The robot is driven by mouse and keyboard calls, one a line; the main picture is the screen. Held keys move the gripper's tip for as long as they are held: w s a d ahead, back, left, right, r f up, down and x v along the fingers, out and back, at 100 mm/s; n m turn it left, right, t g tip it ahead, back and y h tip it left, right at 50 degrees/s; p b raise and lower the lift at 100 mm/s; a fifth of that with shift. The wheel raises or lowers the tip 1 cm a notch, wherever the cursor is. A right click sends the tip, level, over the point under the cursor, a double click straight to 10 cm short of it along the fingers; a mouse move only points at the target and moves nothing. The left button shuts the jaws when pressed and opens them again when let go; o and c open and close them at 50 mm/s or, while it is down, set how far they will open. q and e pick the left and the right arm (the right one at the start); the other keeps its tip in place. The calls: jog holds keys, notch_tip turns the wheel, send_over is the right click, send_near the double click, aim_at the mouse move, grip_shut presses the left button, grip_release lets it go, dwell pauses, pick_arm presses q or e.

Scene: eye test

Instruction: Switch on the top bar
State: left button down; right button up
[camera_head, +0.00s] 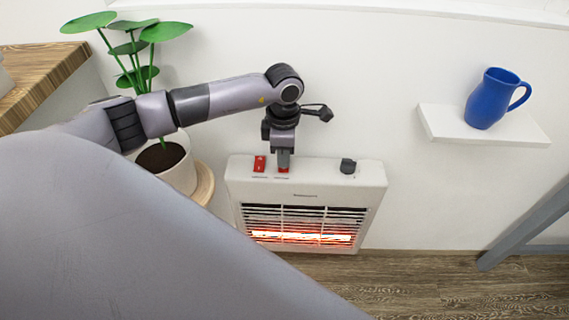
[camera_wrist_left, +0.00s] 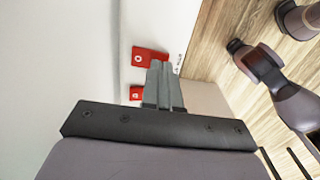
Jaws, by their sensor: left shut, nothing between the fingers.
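A white heater (camera_head: 375,173) stands against the wall in the head view. Two red switches sit on its top panel: a left one (camera_head: 259,163) and a right one (camera_head: 283,170), partly covered by my gripper. An orange-red bar (camera_head: 300,237) glows low behind the grille; the part of the grille above it looks dark. My left gripper (camera_head: 284,160) is shut and empty, pointing down at the right switch; I cannot tell if it touches. In the left wrist view, its closed fingers (camera_wrist_left: 160,68) are beside the red switches (camera_wrist_left: 150,56).
A black knob (camera_head: 348,165) is on the heater's right. A potted plant (camera_head: 176,170) stands left of the heater, close to my arm. A blue mug (camera_head: 488,98) sits on a white wall shelf (camera_head: 470,128). A wooden tabletop (camera_head: 45,80) is at left.

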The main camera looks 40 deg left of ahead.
pick_arm(q)
jog(key=shift+f+b, duration=0.5)
jog(key=shift+f, duration=0.25)
jog(key=shift+r, duration=0.1)
jog(key=shift+r+p, duration=2.65)
jog(key=shift+r, duration=0.85)
